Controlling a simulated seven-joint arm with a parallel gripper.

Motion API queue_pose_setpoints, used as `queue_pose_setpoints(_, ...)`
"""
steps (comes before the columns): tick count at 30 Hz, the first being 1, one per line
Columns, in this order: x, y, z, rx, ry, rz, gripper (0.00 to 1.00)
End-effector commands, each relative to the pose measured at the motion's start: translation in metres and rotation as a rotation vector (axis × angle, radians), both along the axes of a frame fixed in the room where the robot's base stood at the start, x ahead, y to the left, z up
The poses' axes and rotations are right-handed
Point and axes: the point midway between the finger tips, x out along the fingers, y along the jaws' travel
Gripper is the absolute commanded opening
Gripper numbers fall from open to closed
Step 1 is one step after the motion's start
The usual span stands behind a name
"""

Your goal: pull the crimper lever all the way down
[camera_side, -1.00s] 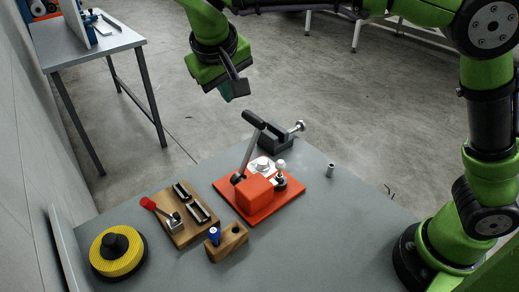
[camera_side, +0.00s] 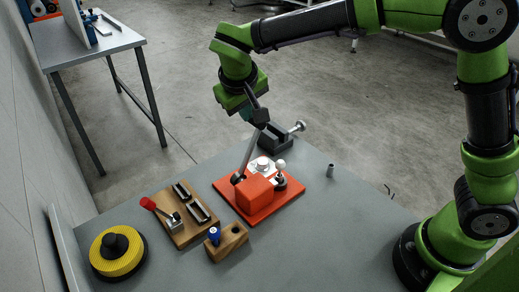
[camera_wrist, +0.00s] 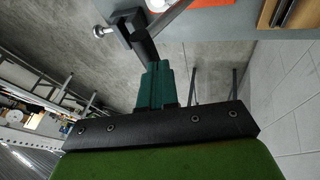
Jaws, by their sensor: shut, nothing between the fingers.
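The crimper (camera_side: 255,192) is a red block on a red base plate on the grey bench. Its lever (camera_side: 248,152) is a grey rod standing steeply, tilted toward the upper right. My gripper (camera_side: 256,115) is shut and empty at the top of the lever. Its teal fingers (camera_wrist: 158,78) are together in the wrist view. I cannot tell whether they touch the handle.
A dark vise (camera_side: 277,138) stands close behind the crimper. A wooden board (camera_side: 180,216) with a red-knobbed lever, a small wooden block (camera_side: 228,243) and a yellow disc (camera_side: 115,258) are to the left. The front right bench is clear.

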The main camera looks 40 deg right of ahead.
Motion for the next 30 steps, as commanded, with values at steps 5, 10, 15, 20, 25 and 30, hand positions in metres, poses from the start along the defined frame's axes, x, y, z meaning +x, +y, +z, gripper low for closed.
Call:
queue_pose_setpoints(5,0.0,-0.003,-0.001,0.015,0.0,0.0,0.0)
queue_pose_setpoints(10,0.0,-0.014,-0.003,0.073,0.0,-0.004,0.0)
queue_pose_setpoints(15,0.0,-0.034,-0.011,0.184,0.0,-0.006,0.0)
queue_pose_setpoints(20,0.0,-0.058,-0.024,0.325,0.0,-0.011,0.0)
queue_pose_setpoints(25,0.0,-0.082,-0.042,0.485,-0.001,-0.013,0.0)
queue_pose_setpoints(30,-0.001,-0.1,-0.063,0.643,0.001,-0.015,0.0)
